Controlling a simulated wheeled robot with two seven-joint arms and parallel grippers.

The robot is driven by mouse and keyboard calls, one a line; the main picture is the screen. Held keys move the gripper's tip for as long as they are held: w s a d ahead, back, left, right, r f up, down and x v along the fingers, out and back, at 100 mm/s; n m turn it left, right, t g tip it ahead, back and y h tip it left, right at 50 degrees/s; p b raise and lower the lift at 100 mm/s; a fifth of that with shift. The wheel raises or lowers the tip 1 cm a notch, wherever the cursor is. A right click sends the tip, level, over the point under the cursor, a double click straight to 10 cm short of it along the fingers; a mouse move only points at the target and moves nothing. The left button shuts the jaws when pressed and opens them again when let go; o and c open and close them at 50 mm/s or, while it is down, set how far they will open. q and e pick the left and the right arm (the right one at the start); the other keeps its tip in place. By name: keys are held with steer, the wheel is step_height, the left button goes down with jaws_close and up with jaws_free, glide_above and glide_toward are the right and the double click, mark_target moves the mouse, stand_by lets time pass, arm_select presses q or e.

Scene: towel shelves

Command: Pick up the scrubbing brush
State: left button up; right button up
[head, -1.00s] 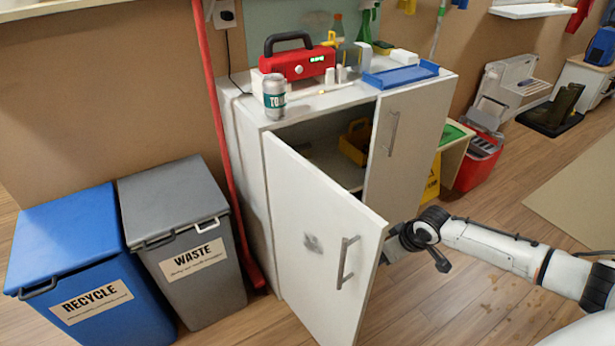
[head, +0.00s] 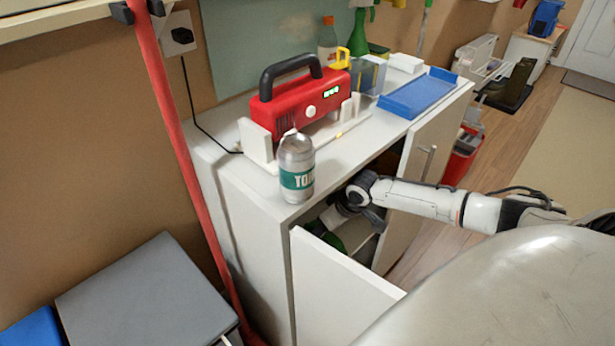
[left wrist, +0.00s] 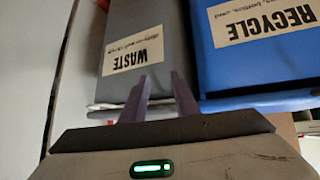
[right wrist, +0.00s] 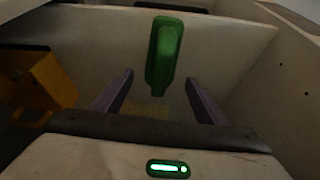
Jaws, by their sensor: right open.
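A green, long-bodied object, which looks like the scrubbing brush (right wrist: 164,55), lies in the cabinet in the right wrist view. Green also shows inside the cabinet in the head view, partly hidden by the open door. My right gripper (right wrist: 160,77) is open and empty, with the green object ahead of and between its fingertips, apart from them. In the head view my right arm reaches into the cabinet and its fingers are hidden. My left gripper (left wrist: 160,76) is open and empty, facing the bins; it is not in the head view.
The white cabinet (head: 240,205) has its left door (head: 335,290) swung open. On top stand a red toolbox-like device (head: 300,100), a can (head: 296,170) and a blue tray (head: 420,95). A yellow object (right wrist: 50,85) sits left inside. Waste (left wrist: 135,45) and recycle bins (left wrist: 255,50) stand nearby.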

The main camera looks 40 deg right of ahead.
mark_target(322, 238)
steer(key=shift+b+x, duration=0.35)
steer(key=shift+x, duration=0.6)
steer(key=b+x, duration=0.1)
steer(key=x, duration=0.3)
steer(key=shift+a+f+b, duration=0.1)
steer(key=shift+f+b, duration=0.2)
steer(key=shift+b, duration=0.1)
steer(key=shift+w+f, duration=0.1)
steer(key=shift+f, duration=0.1)
arm_select(q)
steer(key=shift+s+f, duration=0.35)
steer(key=shift+f, duration=0.3)
steer(key=shift+s+f, duration=0.35)
steer(key=shift+f, duration=0.25)
steer(key=shift+f, duration=0.1)
arm_select(e)
steer(key=c, duration=1.1)
steer(key=shift+r, duration=0.1)
steer(key=shift+c, duration=0.2)
